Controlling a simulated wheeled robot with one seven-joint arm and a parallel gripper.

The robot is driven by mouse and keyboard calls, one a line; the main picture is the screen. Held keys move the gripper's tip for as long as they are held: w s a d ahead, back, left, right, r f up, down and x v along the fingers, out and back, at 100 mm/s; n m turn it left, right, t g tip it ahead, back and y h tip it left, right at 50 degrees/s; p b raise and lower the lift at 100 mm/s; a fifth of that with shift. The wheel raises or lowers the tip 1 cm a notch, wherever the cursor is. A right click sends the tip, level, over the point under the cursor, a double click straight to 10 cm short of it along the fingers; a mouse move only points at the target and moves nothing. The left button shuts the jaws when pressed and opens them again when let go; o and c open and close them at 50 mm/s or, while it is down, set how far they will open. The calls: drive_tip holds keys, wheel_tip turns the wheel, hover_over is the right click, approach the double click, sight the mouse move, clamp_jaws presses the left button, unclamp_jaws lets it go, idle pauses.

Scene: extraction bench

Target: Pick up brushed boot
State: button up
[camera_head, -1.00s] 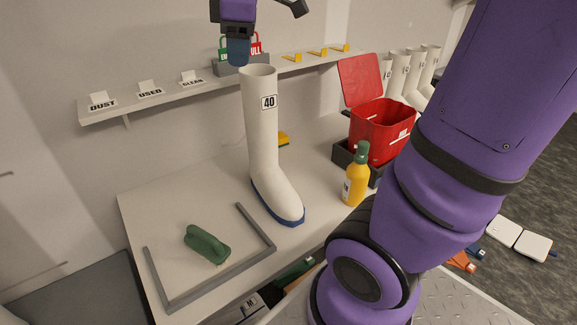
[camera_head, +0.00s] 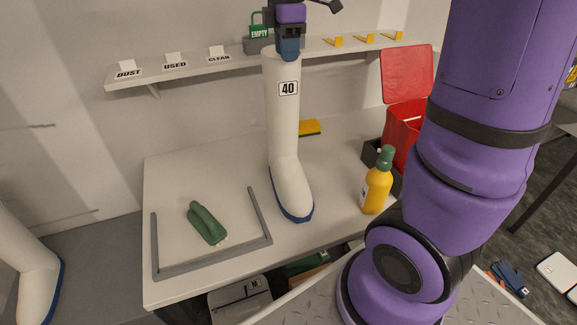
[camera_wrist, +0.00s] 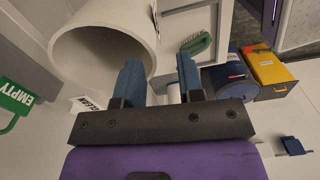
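The tall white boot (camera_head: 284,125) with a "40" label and blue sole stands upright on the white bench. Its open top also shows in the wrist view (camera_wrist: 88,55). My gripper (camera_head: 289,46) is at the boot's top, pointing down. In the wrist view its two blue fingers (camera_wrist: 161,68) are apart with nothing gripped. The left finger overlaps the boot's opening and the right finger is outside the rim. I cannot tell whether the left finger is inside the boot. A green brush (camera_head: 206,224) lies on the bench in a grey frame (camera_head: 215,266).
A yellow bottle with a green cap (camera_head: 376,184) and an open red box (camera_head: 402,131) stand right of the boot. A labelled shelf (camera_head: 190,70) runs behind. Another white boot (camera_head: 36,275) stands at lower left.

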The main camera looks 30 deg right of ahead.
sight(281, 78)
drive_tip(key=shift+w+d+f, duration=0.15)
drive_tip(key=shift+f, duration=1.3)
drive_tip(key=shift+w+d+f, duration=0.15)
drive_tip(key=shift+f, duration=1.25)
drive_tip(key=shift+f, duration=0.2)
drive_tip(key=shift+c, duration=0.4)
clamp_jaws()
